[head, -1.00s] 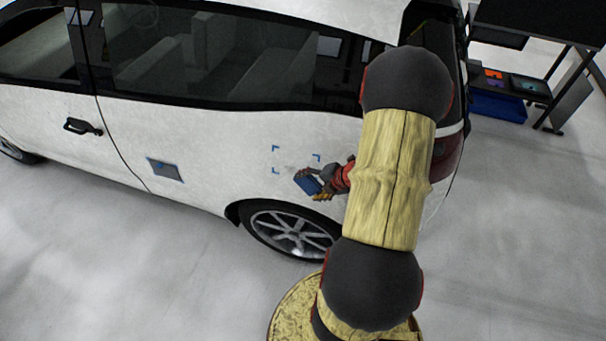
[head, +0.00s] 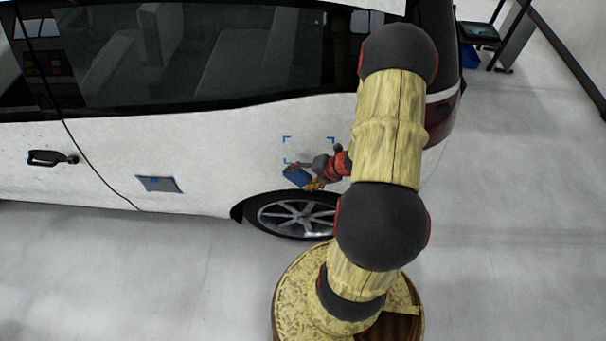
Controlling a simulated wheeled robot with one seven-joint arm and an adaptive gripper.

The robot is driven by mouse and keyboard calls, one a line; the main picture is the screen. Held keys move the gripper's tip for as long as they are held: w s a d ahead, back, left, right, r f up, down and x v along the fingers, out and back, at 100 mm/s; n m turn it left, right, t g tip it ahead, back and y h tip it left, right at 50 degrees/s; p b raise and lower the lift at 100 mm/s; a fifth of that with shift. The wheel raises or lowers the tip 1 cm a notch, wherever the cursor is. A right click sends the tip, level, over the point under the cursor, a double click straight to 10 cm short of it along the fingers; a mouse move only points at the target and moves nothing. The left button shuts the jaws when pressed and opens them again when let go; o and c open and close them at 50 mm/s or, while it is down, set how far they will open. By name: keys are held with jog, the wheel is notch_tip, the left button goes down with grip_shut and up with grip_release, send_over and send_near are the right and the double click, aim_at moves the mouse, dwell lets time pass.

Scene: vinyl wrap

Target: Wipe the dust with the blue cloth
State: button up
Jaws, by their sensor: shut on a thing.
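My gripper (head: 308,180) is shut on the blue cloth (head: 297,177) in the head view. The cloth shows as a small blue block in front of the car's white rear side panel, just above the rear wheel. Blue corner marks (head: 287,139) frame a patch of the panel just above the cloth. A faint grey smudge of dust (head: 318,151) shows inside the marks, partly hidden by my wrist. I cannot tell whether the cloth touches the panel.
The white car (head: 180,140) fills the upper left. A cart (head: 478,33) with a blue bin (head: 470,57) stands at upper right. The floor at right is clear.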

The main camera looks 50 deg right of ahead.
aim_at(303, 170)
jog(key=shift+w, duration=0.3)
jog(key=shift+w+d, duration=0.2)
jog(key=shift+d, duration=0.25)
jog(key=shift+w+d+f, duration=0.3)
jog(key=shift+w+d, duration=0.2)
jog(key=shift+w, duration=0.15)
jog(key=shift+w+d+f, duration=0.15)
jog(key=shift+w+d, duration=0.35)
jog(key=shift+d, duration=0.1)
jog(key=shift+w+d+f, duration=0.15)
jog(key=shift+w+d, duration=0.3)
jog(key=shift+d, duration=0.1)
jog(key=shift+w+d+f, duration=0.2)
jog(key=shift+w+d, duration=0.45)
jog(key=shift+d, duration=0.05)
jog(key=s+d, duration=0.2)
jog(key=s, duration=0.1)
jog(key=shift+d+p, duration=0.35)
jog(key=shift+w, duration=0.15)
